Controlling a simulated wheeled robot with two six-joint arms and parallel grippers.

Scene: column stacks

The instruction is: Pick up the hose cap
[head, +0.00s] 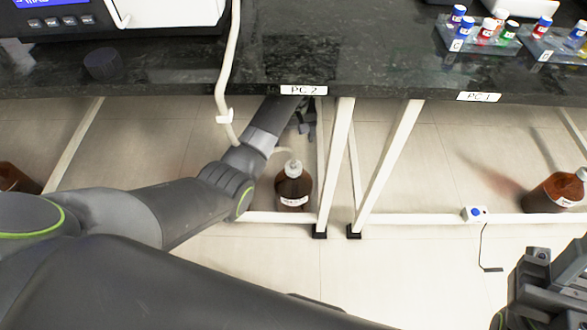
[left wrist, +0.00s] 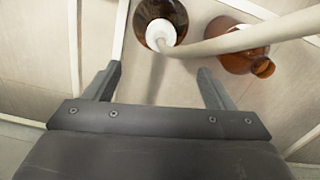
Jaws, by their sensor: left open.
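The hose cap (head: 292,169) is white and sits on the neck of a brown bottle (head: 293,190) on the floor under the counter. Its pale hose runs behind my left arm. In the left wrist view the hose cap (left wrist: 160,36) is just beyond my left gripper (left wrist: 158,70), centred between the fingertips. The left gripper is open and empty. In the head view the left arm reaches under the counter, and its gripper is mostly hidden there. My right gripper (head: 540,285) is at the lower right, away from the cap; its jaw opening is unclear.
A second brown bottle (left wrist: 240,50) stands close by in the left wrist view. Another brown bottle (head: 555,192) is at the far right. White table legs (head: 338,165) stand beside the capped bottle. A black round lid (head: 103,64) and tube racks (head: 475,38) are on the counter.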

